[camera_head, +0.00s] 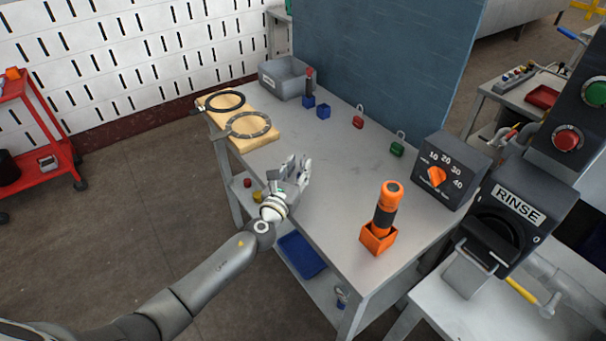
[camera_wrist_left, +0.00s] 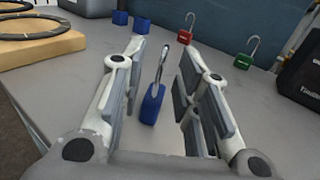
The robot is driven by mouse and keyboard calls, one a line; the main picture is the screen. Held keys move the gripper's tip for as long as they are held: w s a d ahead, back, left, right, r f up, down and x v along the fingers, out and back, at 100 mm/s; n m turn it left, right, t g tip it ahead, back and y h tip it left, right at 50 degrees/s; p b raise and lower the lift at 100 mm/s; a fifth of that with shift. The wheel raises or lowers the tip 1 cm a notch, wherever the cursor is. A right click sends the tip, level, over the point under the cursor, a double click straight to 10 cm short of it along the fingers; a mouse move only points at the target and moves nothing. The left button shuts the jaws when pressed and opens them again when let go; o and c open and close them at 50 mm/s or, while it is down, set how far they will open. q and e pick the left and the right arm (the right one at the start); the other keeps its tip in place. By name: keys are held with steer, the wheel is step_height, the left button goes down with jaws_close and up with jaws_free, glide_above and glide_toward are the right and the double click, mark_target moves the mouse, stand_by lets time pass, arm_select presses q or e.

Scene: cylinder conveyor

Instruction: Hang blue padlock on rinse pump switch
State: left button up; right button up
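The blue padlock (camera_wrist_left: 152,104) stands upright on the grey table with its shackle up, between the spread fingers of my left gripper (camera_wrist_left: 155,95) in the left wrist view. The fingers are apart from it on both sides. In the head view my left gripper (camera_head: 298,172) is over the left part of the table and hides the padlock. The rinse pump switch (camera_head: 505,222) is a dark box labelled RINSE with a dark round knob, at the right of the head view. My right gripper is in neither view.
Behind on the table (camera_head: 330,215) are a red padlock (camera_head: 358,121), a green padlock (camera_head: 397,149), blue blocks (camera_head: 323,111) and a grey bin (camera_head: 284,78). A dial box (camera_head: 450,172) and an orange-black flashlight-like object (camera_head: 386,210) stand right. The table's middle is clear.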

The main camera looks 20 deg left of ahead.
arm_select(q)
jaws_close()
steer(key=shift+r, duration=0.15)
steer(key=shift+r+p, duration=0.45)
steer(key=shift+r, duration=0.15)
steer(key=s+d+r+p, duration=0.4)
steer(key=s+r, duration=0.7)
steer(key=s, duration=0.2)
steer(key=shift+s+r, duration=0.2)
steer(key=shift+r, duration=0.1)
